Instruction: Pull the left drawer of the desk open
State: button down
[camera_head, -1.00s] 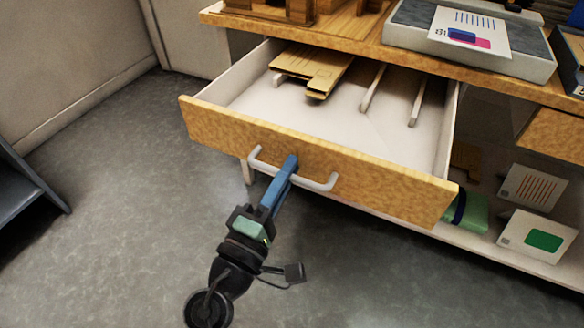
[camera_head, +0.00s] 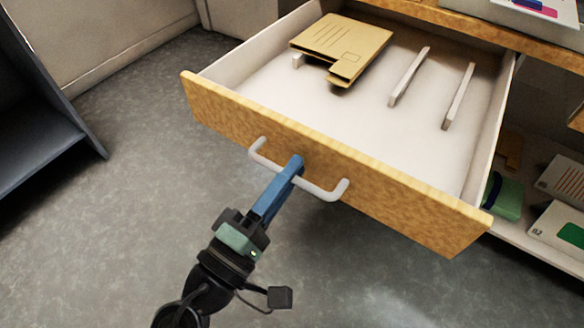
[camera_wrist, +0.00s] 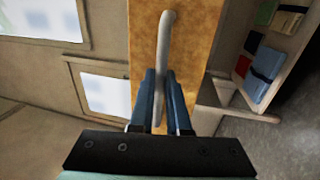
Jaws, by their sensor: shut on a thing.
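The left drawer (camera_head: 330,165) has a wooden front and a pale interior, and it stands well out from the desk (camera_head: 460,25). Its white bar handle (camera_head: 325,192) runs across the front. My gripper (camera_head: 296,168) has blue fingers and is shut on the handle near its middle. In the wrist view the handle (camera_wrist: 165,45) passes between the fingertips (camera_wrist: 160,78) in front of the wooden drawer front (camera_wrist: 192,40). The part of the handle between the fingers is hidden in the head view.
A dark shelf unit (camera_head: 40,95) stands at the left. A lower shelf on the right holds a green item (camera_head: 506,198) and cards (camera_head: 560,230). Grey floor before the drawer is clear.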

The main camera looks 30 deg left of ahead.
jog(key=shift+s+a, duration=0.1)
jog(key=c, duration=1.2)
grip_release()
jog(key=shift+o, duration=0.2)
jog(key=s+f+p, duration=0.1)
jog(key=s+f, duration=0.1)
jog(key=s, duration=1.1)
jog(key=shift+a+f, duration=0.15)
jog(key=shift+f, duration=0.05)
